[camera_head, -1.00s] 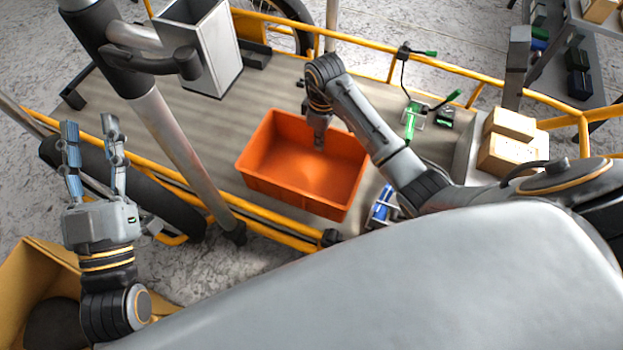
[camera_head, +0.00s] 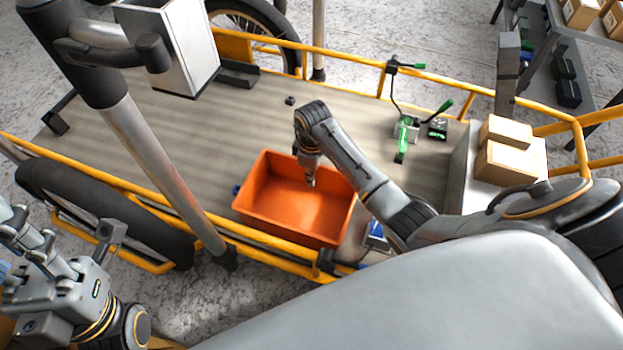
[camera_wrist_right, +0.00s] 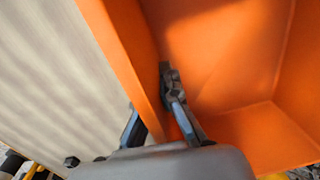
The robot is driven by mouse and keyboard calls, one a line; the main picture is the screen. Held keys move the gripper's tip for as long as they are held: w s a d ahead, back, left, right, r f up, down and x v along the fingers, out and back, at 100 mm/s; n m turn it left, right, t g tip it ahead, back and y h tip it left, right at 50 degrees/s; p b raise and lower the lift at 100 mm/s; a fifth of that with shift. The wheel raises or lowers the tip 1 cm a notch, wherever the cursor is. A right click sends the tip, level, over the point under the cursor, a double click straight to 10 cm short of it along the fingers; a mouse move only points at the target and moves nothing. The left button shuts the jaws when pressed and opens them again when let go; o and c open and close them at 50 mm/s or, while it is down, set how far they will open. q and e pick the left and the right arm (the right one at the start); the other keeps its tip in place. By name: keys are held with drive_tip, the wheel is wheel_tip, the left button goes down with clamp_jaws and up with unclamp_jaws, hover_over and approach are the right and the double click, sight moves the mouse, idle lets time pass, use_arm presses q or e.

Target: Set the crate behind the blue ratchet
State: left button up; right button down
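The orange crate (camera_head: 290,228) stands on the bike's cargo bed, and in the right wrist view its wall (camera_wrist_right: 128,60) is close up. My right gripper (camera_head: 310,183) is at the crate's far wall, one finger inside and the other outside. In the right wrist view the gripper (camera_wrist_right: 150,115) appears shut on that wall. The blue ratchet (camera_head: 376,236) lies just right of the crate, partly hidden by my right arm. My left gripper (camera_head: 14,245) is at the left picture edge, its fingers apart and partly cut off, with nothing seen between them.
A green ratchet (camera_head: 403,140) lies on the bed's right part, near cardboard boxes (camera_head: 505,160). A white bin (camera_head: 170,50) stands at the far left. A small black object (camera_head: 290,100) is beyond the crate.

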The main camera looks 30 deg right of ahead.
drive_tip(key=shift+f, duration=0.2)
drive_tip(key=c, duration=1.5)
unclamp_jaws()
